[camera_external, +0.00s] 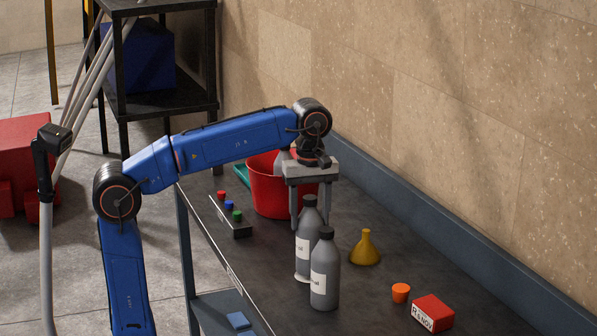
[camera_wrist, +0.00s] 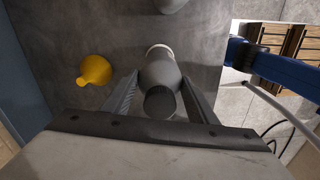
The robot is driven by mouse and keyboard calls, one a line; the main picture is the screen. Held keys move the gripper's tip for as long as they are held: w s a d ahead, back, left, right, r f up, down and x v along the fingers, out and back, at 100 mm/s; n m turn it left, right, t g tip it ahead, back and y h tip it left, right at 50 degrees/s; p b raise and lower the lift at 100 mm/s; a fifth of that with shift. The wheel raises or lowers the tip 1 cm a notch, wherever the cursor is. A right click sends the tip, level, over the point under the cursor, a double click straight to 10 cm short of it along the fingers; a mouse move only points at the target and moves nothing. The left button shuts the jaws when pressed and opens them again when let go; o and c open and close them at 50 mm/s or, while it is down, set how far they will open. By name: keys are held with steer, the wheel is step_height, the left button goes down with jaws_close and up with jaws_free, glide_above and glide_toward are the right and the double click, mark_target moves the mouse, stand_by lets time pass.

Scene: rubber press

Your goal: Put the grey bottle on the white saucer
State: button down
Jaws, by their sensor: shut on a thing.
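A grey bottle (camera_external: 309,218) with a white label stands upright between the fingers of my gripper (camera_external: 310,208), which is shut on its upper part. In the wrist view my gripper (camera_wrist: 160,82) has one finger on each side of this bottle (camera_wrist: 160,70), seen from above. A thin white rim, seemingly the white saucer (camera_external: 296,277), shows at its foot; it also shows in the wrist view (camera_wrist: 159,46). The rest of the saucer is hidden, and I cannot tell whether the bottle touches it. A second grey bottle (camera_external: 325,275) stands free close in front.
A yellow funnel (camera_external: 365,248), an orange cup (camera_external: 400,292) and a red box (camera_external: 433,312) lie to the right. A red bucket (camera_external: 270,190) and a button box (camera_external: 233,218) stand behind and left. The wall closes off the table's (camera_external: 385,306) far side.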

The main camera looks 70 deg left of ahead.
steer(key=shift+f, duration=0.65)
steer(key=c, duration=0.7)
jaws_free()
step_height(320, 180, up, 12)
steer(key=shift+r, duration=0.1)
